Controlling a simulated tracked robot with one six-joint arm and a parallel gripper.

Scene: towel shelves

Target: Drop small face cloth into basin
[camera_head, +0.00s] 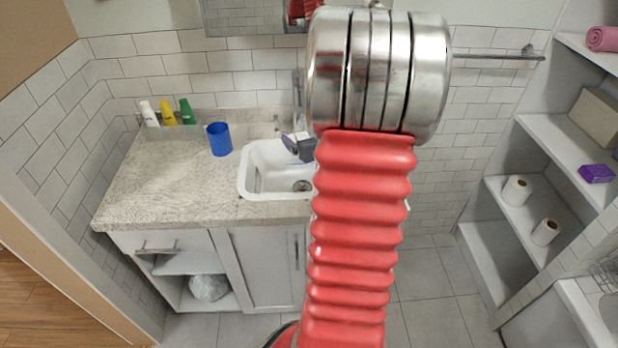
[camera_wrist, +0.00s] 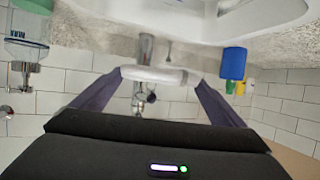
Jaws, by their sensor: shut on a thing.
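A white basin (camera_head: 250,182) is set in the speckled countertop, its right part hidden behind my red arm. My gripper (camera_head: 300,147) shows only in part beside the arm, above the basin's back part. In the wrist view, my gripper's two grey-purple fingers (camera_wrist: 155,76) are shut on a small white rolled or folded cloth (camera_wrist: 165,74), which spans the gap between the fingertips. The white basin also shows in the wrist view (camera_wrist: 185,22), along the top of the picture. The cloth cannot be made out in the head view.
A chrome faucet (camera_wrist: 146,48) shows behind the cloth. A blue cup (camera_head: 220,139) stands on the counter (camera_head: 165,185) left of the basin, with several bottles (camera_head: 168,114) farther back. Shelves (camera_head: 560,140) with paper rolls and a purple box are at the right.

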